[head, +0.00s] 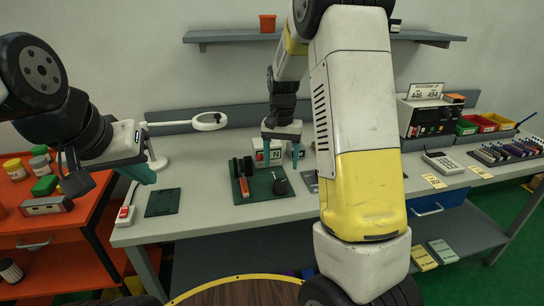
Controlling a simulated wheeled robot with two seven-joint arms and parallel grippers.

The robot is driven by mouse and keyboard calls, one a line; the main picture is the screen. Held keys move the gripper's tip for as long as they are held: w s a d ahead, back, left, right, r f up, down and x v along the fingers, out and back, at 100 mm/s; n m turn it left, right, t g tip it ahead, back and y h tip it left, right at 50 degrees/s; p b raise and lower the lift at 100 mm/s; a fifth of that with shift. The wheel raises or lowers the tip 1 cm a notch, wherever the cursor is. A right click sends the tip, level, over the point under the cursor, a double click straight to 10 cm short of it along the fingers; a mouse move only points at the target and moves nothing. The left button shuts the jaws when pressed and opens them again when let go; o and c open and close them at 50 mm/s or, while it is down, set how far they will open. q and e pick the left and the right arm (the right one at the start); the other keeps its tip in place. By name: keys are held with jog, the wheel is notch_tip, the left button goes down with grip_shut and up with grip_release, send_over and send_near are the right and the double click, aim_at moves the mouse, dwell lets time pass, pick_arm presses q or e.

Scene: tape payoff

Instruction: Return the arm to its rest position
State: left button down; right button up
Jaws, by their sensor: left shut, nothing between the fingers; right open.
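My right arm crosses the middle of the head view, its large white and yellow links in front. Its gripper (281,153) points down over the back of the grey workbench (220,209), with its two teal fingers apart. A small white box with dark lettering (261,158) shows behind or between these fingers; I cannot tell its exact distance from them. My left gripper (151,176) is at the left, above the bench's left end, its teal fingers shut and empty. My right arm hides part of the bench's middle.
A dark green mat (262,186) with upright tools lies below the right gripper. A magnifier lamp (208,122) stands behind. A power unit (426,118), colored bins (482,123) and a calculator-like device (443,163) are at right. An orange cart (75,220) stands left. A shelf (232,35) hangs above.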

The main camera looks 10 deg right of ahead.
jog(key=s+a+r+n+t+y, duration=0.1)
jog(key=s+r+n+t+y, duration=0.15)
jog(key=s+r, duration=1)
jog(key=s+a+r+n+t, duration=0.1)
jog(key=s+r+n+t, duration=0.1)
jog(key=s, duration=1)
jog(key=shift+r+t, duration=0.65)
jog(key=shift+t, duration=0.2)
jog(key=shift+w, duration=0.15)
